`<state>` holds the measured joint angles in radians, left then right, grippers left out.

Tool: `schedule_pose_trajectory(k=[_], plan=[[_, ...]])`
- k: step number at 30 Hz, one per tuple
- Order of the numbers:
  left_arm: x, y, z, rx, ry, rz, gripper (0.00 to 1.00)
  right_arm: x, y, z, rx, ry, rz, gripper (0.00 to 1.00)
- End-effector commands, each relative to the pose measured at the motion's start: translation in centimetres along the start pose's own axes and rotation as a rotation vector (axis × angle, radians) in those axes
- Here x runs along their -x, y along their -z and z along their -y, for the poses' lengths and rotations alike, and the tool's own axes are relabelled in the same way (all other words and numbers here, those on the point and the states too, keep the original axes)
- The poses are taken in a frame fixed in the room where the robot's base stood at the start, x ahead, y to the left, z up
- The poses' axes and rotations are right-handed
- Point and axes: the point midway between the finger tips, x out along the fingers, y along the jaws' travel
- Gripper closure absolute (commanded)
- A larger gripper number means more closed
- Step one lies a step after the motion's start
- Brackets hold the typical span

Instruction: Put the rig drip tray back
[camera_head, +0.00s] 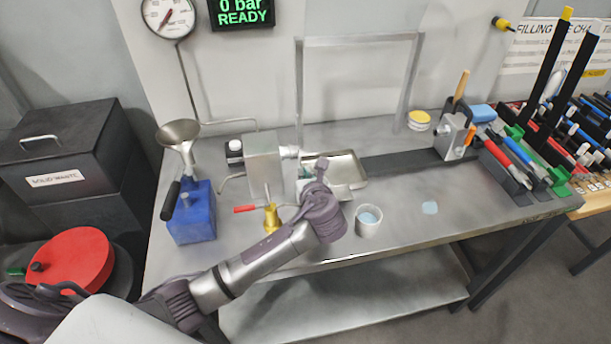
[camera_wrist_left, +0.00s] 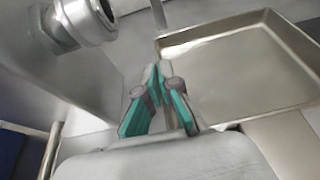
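The drip tray (camera_head: 349,168) is a shallow, empty metal tray on the bench, just right of the grey rig block (camera_head: 264,165). In the left wrist view the tray (camera_wrist_left: 240,70) fills the upper right, its near-left wall running beside my fingers. My left gripper (camera_wrist_left: 159,68) has teal fingers with their tips close together at that wall; they look shut on the rim, though the contact is partly hidden. In the head view my left gripper (camera_head: 306,176) is mostly hidden behind my wrist, at the tray's left end. My right gripper is not in view.
A metal fitting (camera_wrist_left: 90,20) projects from the block close to my fingers. A dark strip (camera_head: 405,162) runs right from the tray.

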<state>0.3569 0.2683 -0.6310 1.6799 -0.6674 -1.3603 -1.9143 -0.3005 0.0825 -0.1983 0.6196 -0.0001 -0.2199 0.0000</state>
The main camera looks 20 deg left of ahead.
Motion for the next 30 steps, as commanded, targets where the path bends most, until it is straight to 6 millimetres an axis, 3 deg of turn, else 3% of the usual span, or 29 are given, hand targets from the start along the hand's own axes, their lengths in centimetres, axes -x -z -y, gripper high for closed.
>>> schedule_pose_trajectory(k=[11, 15, 17, 27, 30], plan=[[-0.2, 0.5, 0.0, 0.001, 0.001, 0.002, 1.00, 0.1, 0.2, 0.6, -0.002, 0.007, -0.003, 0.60], [-0.2, 0.6, 0.0, 0.001, 0.001, 0.001, 0.76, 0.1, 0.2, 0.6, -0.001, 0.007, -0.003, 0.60], [-0.2, 0.6, 0.0, 0.001, 0.001, 0.001, 0.69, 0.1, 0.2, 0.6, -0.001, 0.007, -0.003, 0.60], [-0.1, 0.3, 0.0, 0.003, 0.001, 0.002, 0.69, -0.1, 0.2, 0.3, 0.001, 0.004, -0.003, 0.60], [1.1, 0.3, 0.1, 0.001, 0.003, 0.001, 0.69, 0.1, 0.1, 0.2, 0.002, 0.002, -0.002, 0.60]])
